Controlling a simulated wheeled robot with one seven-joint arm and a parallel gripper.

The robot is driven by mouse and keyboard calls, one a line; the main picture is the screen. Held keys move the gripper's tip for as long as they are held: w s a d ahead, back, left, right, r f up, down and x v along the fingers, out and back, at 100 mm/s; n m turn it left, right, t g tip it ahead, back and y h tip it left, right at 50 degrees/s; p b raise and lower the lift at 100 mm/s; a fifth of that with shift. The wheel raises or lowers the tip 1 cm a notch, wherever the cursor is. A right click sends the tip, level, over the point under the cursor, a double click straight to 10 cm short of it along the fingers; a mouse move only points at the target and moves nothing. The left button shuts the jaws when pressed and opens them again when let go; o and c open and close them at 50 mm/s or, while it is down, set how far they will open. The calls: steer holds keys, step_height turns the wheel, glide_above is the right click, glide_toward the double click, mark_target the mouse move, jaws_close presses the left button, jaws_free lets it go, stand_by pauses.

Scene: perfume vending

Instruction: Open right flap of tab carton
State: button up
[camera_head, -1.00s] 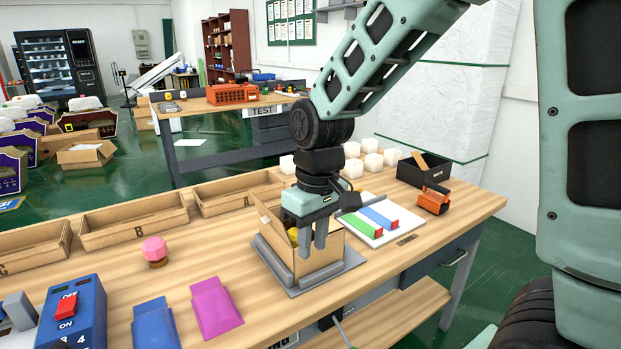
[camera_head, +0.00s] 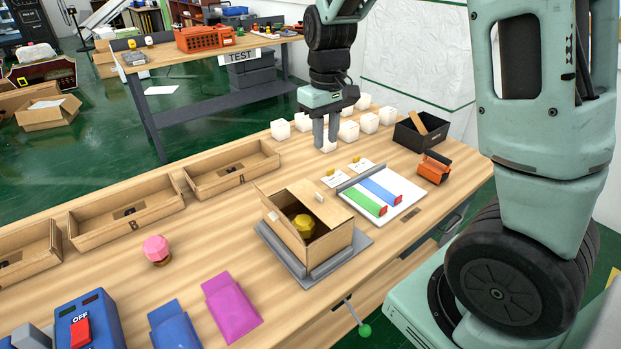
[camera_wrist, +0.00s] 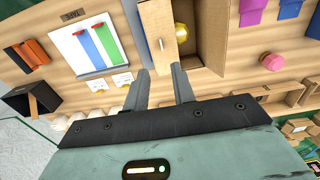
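The tab carton (camera_head: 333,242) stands in a grey tray (camera_head: 312,282) on the wooden table. Its right flap (camera_head: 318,203) lies over the right part of the opening and bears a small white tab. Its left flap (camera_head: 274,213) stands up. A yellow object (camera_head: 303,224) shows inside through the open left part. My gripper (camera_head: 326,146) is behind the carton, apart from it, pointing down with its fingers parted and empty. In the wrist view the open fingers (camera_wrist: 162,86) are below the carton (camera_wrist: 205,50), with the flap (camera_wrist: 158,18) and yellow object (camera_wrist: 181,34) beyond them.
White cubes (camera_head: 349,131) stand near my gripper. A white board with green and blue strips (camera_head: 397,181), an orange box (camera_head: 433,168) and a black bin (camera_head: 413,139) are to the right. Cardboard trays (camera_head: 125,214) line the far edge. Pink and blue packets lie in front.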

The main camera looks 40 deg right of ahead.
steer(key=p, duration=0.2)
glide_toward(322, 198)
step_height(322, 198, down, 9)
steer(key=shift+r, duration=0.15)
stand_by(0.3)
jaws_close()
stand_by(1.3)
